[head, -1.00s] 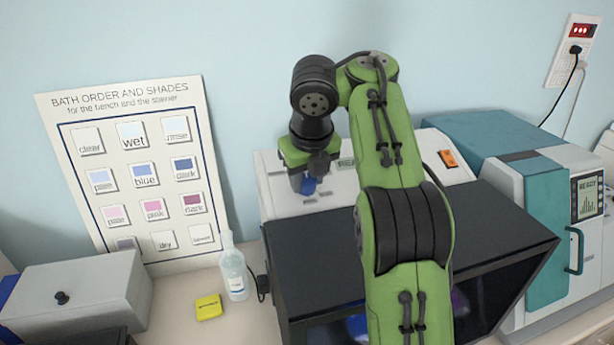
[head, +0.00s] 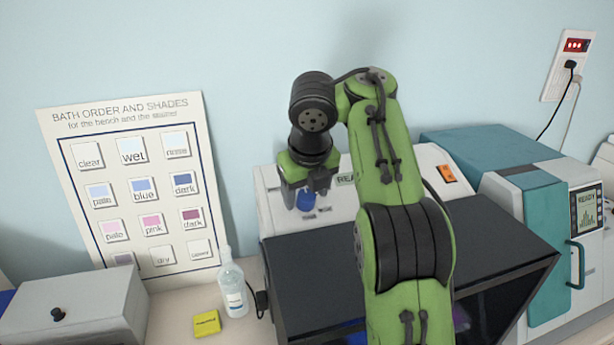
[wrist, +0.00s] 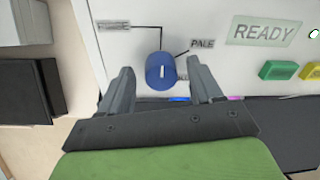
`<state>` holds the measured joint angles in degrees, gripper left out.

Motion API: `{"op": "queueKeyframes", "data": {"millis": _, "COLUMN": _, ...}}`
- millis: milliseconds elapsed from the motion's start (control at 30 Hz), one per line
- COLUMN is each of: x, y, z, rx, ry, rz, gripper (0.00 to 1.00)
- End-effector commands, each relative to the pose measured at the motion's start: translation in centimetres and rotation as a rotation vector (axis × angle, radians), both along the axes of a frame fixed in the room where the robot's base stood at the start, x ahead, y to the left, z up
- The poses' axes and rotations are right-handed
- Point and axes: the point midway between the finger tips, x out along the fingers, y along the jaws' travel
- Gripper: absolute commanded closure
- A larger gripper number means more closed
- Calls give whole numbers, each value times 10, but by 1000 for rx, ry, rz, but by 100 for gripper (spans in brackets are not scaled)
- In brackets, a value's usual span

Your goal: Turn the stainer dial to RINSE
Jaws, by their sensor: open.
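The stainer (head: 330,250) is a white and dark-fronted machine with a pale control panel behind its dark top. Its blue dial (wrist: 160,71) sits on the panel in the wrist view, with a white pointer line near upright. The dial also shows in the head view (head: 306,201), partly hidden below my gripper. A PALE label (wrist: 203,44) is up and right of the dial, and a blurred label (wrist: 114,26) is up and left. My gripper (wrist: 160,75) is open, with one finger on each side of the dial; I cannot tell whether either touches it.
A READY display (wrist: 262,30) and green (wrist: 278,70) and yellow buttons are right of the dial. An orange switch (head: 446,174) is on the panel. A bottle (head: 233,285) and yellow block (head: 207,323) stand left of the stainer; a teal machine (head: 495,160) is to its right.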

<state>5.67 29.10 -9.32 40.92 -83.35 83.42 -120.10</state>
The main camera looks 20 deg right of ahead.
Motion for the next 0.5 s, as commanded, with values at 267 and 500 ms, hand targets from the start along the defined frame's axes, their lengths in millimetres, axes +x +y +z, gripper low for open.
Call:
{"op": "queueKeyframes", "data": {"millis": 267, "x": -25, "y": 3, "z": 76, "rx": 1, "ry": -4, "rz": 0, "gripper": 36}}
{"op": "queueKeyframes", "data": {"millis": 500, "x": -43, "y": 5, "z": 119, "rx": 1, "ry": -8, "rz": -3, "gripper": 36}}
